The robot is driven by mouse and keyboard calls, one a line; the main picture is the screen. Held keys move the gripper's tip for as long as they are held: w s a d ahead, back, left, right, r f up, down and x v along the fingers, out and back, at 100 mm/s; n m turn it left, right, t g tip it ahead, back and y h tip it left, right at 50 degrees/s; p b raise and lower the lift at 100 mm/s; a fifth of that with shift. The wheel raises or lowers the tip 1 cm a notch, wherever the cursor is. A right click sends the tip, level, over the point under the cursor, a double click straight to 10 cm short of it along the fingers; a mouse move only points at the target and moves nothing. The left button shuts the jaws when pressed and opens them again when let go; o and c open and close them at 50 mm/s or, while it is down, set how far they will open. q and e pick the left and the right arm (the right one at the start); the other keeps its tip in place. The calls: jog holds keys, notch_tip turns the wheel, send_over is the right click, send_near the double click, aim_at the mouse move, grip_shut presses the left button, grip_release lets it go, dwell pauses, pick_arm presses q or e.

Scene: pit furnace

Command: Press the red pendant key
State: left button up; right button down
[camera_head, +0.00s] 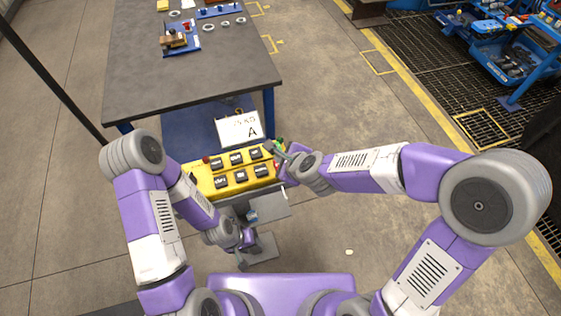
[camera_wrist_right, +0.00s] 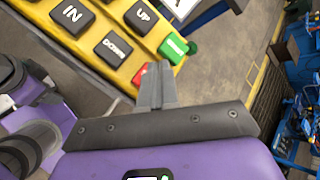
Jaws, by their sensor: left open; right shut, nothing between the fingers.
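The yellow pendant (camera_head: 207,184) faces up in front of me with black keys on it. In the right wrist view the pendant (camera_wrist_right: 97,58) fills the upper left. Its red key (camera_wrist_right: 139,76) is at the near right corner, beside the green key (camera_wrist_right: 173,47). My right gripper (camera_wrist_right: 155,68) is shut and empty. Its fingertips are right beside the red key and partly cover it; I cannot tell whether they touch. In the head view the right gripper (camera_head: 278,152) is at the pendant's right end. My left gripper (camera_head: 248,240) is open, low in front of the pendant.
A white card marked A (camera_head: 238,131) stands behind the pendant. A red knob (camera_head: 206,160) is at the pendant's left end. A dark table (camera_head: 190,80) with small parts is beyond. Blue equipment (camera_head: 500,45) stands over grating at far right. The floor between is clear.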

notch_tip(320, 180, up, 5)
jog(key=p, duration=0.4)
jog(key=shift+r+p, duration=0.1)
jog(key=shift+p, duration=0.3)
